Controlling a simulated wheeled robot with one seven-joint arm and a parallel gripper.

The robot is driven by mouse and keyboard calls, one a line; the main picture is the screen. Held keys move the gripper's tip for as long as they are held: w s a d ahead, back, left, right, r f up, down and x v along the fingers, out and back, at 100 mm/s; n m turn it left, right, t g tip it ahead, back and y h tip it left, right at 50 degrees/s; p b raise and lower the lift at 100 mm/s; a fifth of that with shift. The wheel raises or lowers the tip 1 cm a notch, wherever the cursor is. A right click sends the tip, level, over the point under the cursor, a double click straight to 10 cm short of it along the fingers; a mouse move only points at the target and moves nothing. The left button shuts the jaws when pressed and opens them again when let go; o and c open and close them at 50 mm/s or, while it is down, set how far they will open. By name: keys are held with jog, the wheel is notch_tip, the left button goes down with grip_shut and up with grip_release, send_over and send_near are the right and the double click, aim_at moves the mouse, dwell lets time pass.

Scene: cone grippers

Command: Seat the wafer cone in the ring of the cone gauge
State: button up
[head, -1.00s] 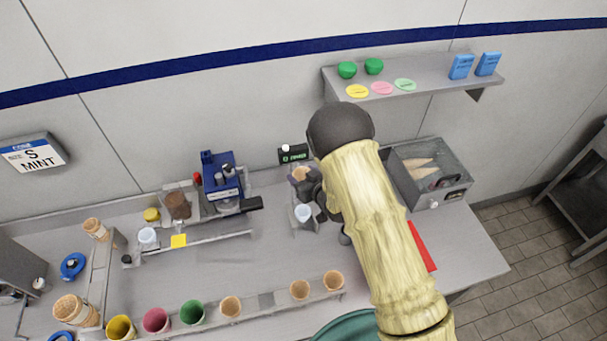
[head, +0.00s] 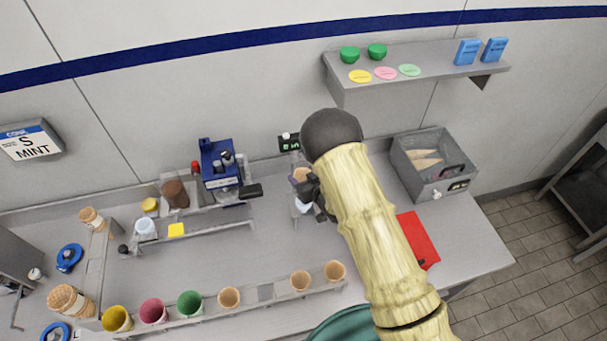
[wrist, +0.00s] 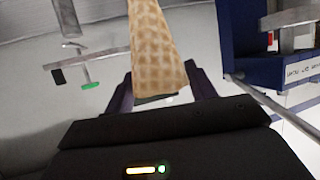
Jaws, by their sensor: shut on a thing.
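My gripper (head: 306,187) is shut on a tan wafer cone (wrist: 158,45). In the wrist view the cone rises between the two dark purple fingers, with its upper end cut off by the frame. In the head view only a small part of the cone (head: 300,174) shows at the fingers. A unit with a small green display (head: 290,144) stands behind the gripper and looks like the cone gauge. A pale cup-like part (head: 303,207) shows just below the fingers, partly hidden by the gripper. I cannot make out the ring or whether the cone touches it.
A blue machine (head: 220,168) stands left of the gripper and shows close on the right in the wrist view. A front rack (head: 265,294) holds several cones and coloured cups. A grey bin (head: 445,185) and a red mat (head: 418,240) lie to the right.

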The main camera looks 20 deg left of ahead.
jog(key=shift+f+b, duration=1.6)
jog(key=shift+f, duration=1.5)
jog(key=shift+f+b, duration=1.35)
jog(key=shift+b, duration=0.1)
jog(key=o, duration=0.8)
jog(key=shift+c, duration=0.2)
jog(key=shift+d, duration=0.1)
jog(key=shift+s+d+r+b, duration=0.2)
jog(key=shift+s+d+b, duration=0.1)
jog(key=shift+s+d, duration=0.1)
jog(key=b+v, duration=0.2)
jog(key=v, duration=1.4)
